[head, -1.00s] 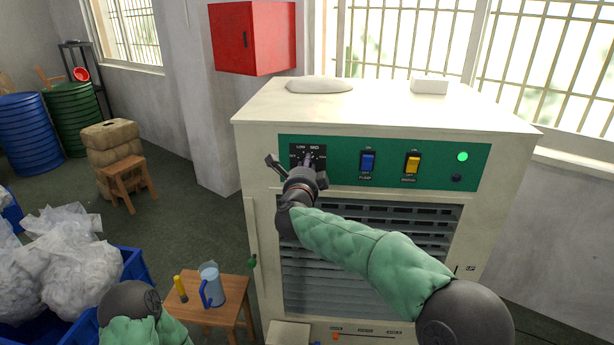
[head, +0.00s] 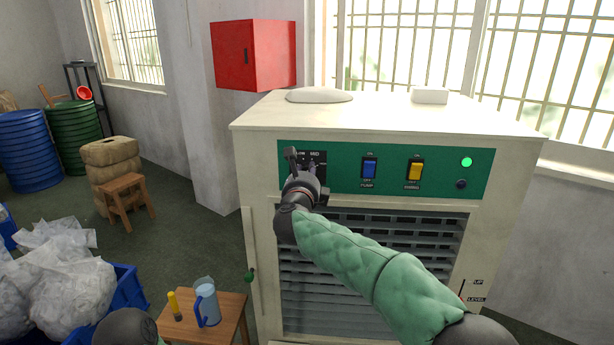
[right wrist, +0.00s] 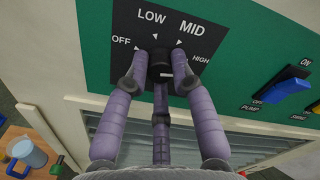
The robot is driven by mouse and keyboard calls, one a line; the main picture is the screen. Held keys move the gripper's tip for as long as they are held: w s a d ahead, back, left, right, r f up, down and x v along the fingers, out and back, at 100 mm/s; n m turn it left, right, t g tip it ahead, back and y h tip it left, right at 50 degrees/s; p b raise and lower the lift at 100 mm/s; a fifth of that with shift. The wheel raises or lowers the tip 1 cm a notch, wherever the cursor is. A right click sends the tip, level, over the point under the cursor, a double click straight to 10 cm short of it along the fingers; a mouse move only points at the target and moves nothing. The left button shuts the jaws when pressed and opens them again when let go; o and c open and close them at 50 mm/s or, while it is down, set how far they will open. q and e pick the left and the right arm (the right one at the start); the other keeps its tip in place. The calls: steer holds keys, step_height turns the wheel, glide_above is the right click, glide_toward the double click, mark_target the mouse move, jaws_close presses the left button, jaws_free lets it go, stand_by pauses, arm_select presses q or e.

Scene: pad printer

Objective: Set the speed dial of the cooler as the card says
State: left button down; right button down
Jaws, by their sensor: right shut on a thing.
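The cooler (head: 262,165) is a large cream cabinet with a green control panel (head: 337,167). Its black speed dial (right wrist: 160,66) sits on a dark plate (right wrist: 172,22) marked OFF, LOW, MID and HIGH, with small white triangles around the knob. My right gripper (right wrist: 158,72) is at the dial, its purple-grey fingers closed around the knob. It also shows in the head view (head: 306,168), hiding most of the dial. A short white mark shows on the knob, but I cannot tell which label it points to. My left gripper is out of view. I see no legible card.
A blue pump switch (head: 369,168) and a yellow swing switch (head: 414,169) sit right of the dial. A green lamp (head: 466,162) is lit. A stool (head: 232,312) with a blue-handled jug (head: 206,303) stands at the lower left. A red box (head: 250,55) hangs behind.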

steer(key=shift+a, duration=0.2)
steer(key=c, duration=1.4)
jaws_free()
steer(key=o, duration=0.3)
steer(key=shift+a, duration=0.15)
steer(key=shift+o, duration=0.2)
steer(key=s, duration=1.2)
steer(key=shift+a, duration=0.45)
